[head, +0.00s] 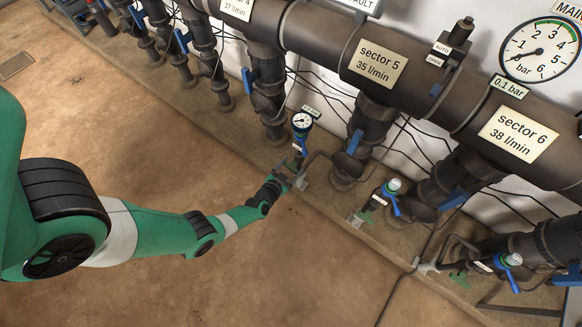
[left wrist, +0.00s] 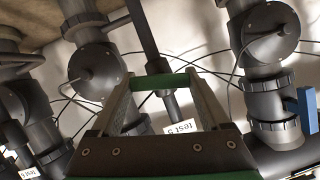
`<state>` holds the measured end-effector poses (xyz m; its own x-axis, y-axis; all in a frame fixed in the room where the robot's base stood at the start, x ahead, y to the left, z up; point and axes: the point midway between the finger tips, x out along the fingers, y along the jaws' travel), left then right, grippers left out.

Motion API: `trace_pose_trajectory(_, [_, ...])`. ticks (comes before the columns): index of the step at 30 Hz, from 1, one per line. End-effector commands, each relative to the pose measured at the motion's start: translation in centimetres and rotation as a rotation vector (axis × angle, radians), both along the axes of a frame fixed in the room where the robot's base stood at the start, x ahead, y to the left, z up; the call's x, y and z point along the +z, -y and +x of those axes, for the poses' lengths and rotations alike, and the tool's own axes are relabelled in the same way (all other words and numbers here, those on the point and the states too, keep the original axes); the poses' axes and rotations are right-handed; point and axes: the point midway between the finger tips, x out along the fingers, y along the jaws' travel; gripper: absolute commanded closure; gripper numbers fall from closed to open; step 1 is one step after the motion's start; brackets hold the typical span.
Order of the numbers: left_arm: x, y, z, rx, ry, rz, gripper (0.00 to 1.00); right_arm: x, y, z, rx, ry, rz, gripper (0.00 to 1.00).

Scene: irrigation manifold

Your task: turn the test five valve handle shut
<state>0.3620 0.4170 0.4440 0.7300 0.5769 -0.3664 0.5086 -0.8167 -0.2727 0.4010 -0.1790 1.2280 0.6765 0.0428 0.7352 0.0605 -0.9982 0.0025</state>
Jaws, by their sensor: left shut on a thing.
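My left gripper (head: 293,176) reaches the small test fitting below the sector 5 pipe (head: 320,50). In the left wrist view my left gripper (left wrist: 165,86) is shut on a green valve handle (left wrist: 163,81), which spans between its two fingers. An upside-down "TEST 5" label (left wrist: 182,128) sits just behind the handle, partly covered by the gripper. In the head view the handle is mostly hidden by the gripper. A small round gauge (head: 302,121) stands above this fitting. My right gripper is not in view.
The sector 5 plate (head: 379,64) and sector 6 plate (head: 518,134) are on the main pipe. Other test fittings with blue-ringed tops (head: 393,186) stand to the right. Thin black lines run behind the pipes. The brown floor (head: 240,270) in front is clear.

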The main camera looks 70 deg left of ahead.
Motion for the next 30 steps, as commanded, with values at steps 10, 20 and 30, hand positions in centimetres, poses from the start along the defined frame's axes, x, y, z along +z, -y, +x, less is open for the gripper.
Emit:
trace_pose_trajectory(10, [0.06,-0.14,-0.08,-0.001,0.124,-0.197,0.76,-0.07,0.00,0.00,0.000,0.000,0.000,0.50])
trace_pose_trajectory(20, [0.02,-0.09,-0.08,0.001,0.153,-0.251,0.76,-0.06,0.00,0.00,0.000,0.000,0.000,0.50])
trace_pose_trajectory(30, [0.00,-0.09,-0.07,0.001,0.154,-0.251,0.00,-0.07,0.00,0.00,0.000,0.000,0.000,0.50])
